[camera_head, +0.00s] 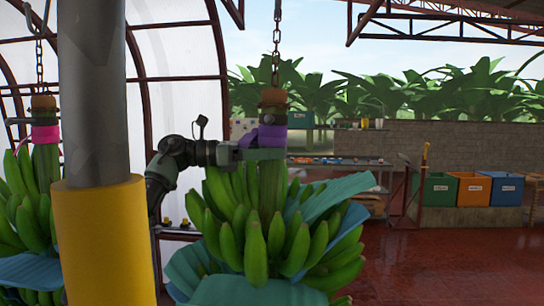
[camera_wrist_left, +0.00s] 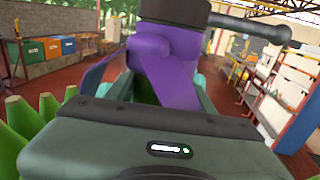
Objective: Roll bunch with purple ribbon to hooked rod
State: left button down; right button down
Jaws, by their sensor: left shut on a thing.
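The banana bunch with the purple ribbon (camera_head: 265,235) hangs upright from a chain in the middle of the head view. Its purple ribbon (camera_head: 268,136) wraps the stem near the top and fills the middle of the left wrist view (camera_wrist_left: 165,65). My left gripper (camera_head: 262,154) comes in from the left and is shut on the stem just below the ribbon. A thin upright rod with a curved yellow top, seemingly the hooked rod (camera_head: 424,158), stands at the right beside the green bin. My right gripper is not in view.
A bunch with a pink ribbon (camera_head: 45,133) hangs at the far left, partly behind a grey post with yellow padding (camera_head: 105,240). Green, orange (camera_head: 472,189) and blue bins stand at the right. The red floor (camera_head: 450,260) in front of them is clear.

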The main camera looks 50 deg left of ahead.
pick_arm(q)
jog(key=shift+w+d+r, duration=0.15)
jog(key=shift+w+d, duration=0.25)
jog(key=c, duration=0.7)
grip_release()
jog(key=shift+w, duration=0.1)
jog(key=shift+o, duration=0.5)
jog(key=shift+s+a, duration=0.1)
jog(key=shift+s, duration=0.3)
jog(key=shift+s+a+f, duration=0.1)
jog(key=shift+a+f, duration=0.05)
jog(key=shift+f, duration=0.05)
jog(key=b, duration=0.3)
send_over(240, 180)
jog(key=shift+w+d+r, duration=0.15)
jog(key=shift+w+d, duration=0.05)
jog(key=shift+w, duration=0.15)
jog(key=shift+s+a, duration=0.2)
jog(key=shift+s, duration=0.2)
